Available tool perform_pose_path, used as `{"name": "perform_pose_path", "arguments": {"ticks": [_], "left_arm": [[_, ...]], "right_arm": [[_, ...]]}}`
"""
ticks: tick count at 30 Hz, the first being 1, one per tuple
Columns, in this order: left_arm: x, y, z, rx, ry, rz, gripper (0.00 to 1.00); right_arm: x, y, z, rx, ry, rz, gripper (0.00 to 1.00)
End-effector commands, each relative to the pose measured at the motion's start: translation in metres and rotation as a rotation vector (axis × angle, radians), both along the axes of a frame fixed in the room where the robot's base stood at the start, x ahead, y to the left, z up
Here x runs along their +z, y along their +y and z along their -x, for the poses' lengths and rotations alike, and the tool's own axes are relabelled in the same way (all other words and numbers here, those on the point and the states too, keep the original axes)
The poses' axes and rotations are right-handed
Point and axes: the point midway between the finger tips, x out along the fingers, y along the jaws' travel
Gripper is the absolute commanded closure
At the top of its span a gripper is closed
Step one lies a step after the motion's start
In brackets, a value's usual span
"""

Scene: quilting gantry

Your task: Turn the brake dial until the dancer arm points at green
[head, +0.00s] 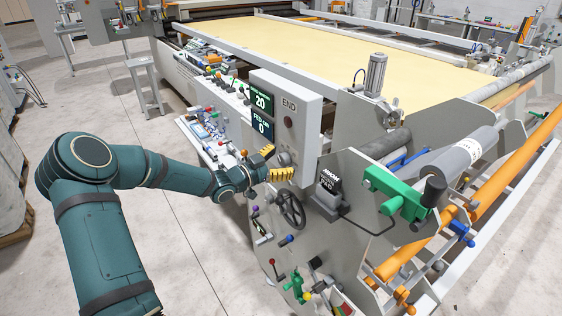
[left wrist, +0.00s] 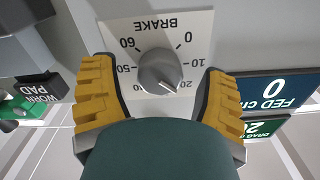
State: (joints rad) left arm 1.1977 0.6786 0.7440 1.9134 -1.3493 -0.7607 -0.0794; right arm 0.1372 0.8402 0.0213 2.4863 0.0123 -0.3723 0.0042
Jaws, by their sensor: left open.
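The grey brake dial (left wrist: 163,70) sits on a white scale plate (left wrist: 195,28) marked BRAKE, upside down in the left wrist view. Its pale pointer mark is towards the 20; the 30 is hidden. The dial (head: 283,158) also shows on the machine's end panel in the head view. My left gripper (head: 272,164) is open at the dial. Its yellow fingers stand either side of the dial in the left wrist view (left wrist: 155,72), with gaps visible. I cannot make out the dancer arm or its green mark. My right gripper is not in view.
A green display (head: 261,101) reads 20, above a blue FED CM display (head: 262,128) reading 0. A black handwheel (head: 291,209) is just below my gripper. The worn pad box (head: 329,188) is to the right. Open floor (head: 215,270) lies left of the machine.

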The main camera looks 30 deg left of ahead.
Motion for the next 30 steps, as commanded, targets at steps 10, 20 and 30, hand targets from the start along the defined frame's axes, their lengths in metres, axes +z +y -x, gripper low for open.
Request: {"name": "perform_pose_path", "arguments": {"ticks": [10, 20, 30], "left_arm": [[0.0, -0.001, -0.002, 0.0, 0.0, 0.0, 0.35], [0.0, -0.001, -0.002, 0.0, -0.001, -0.003, 0.95], [-0.003, -0.001, -0.002, 0.0, -0.048, -0.114, 0.95]], "right_arm": [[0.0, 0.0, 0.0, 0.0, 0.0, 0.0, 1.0], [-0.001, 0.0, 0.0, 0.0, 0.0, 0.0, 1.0], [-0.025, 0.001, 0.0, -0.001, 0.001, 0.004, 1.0]]}}
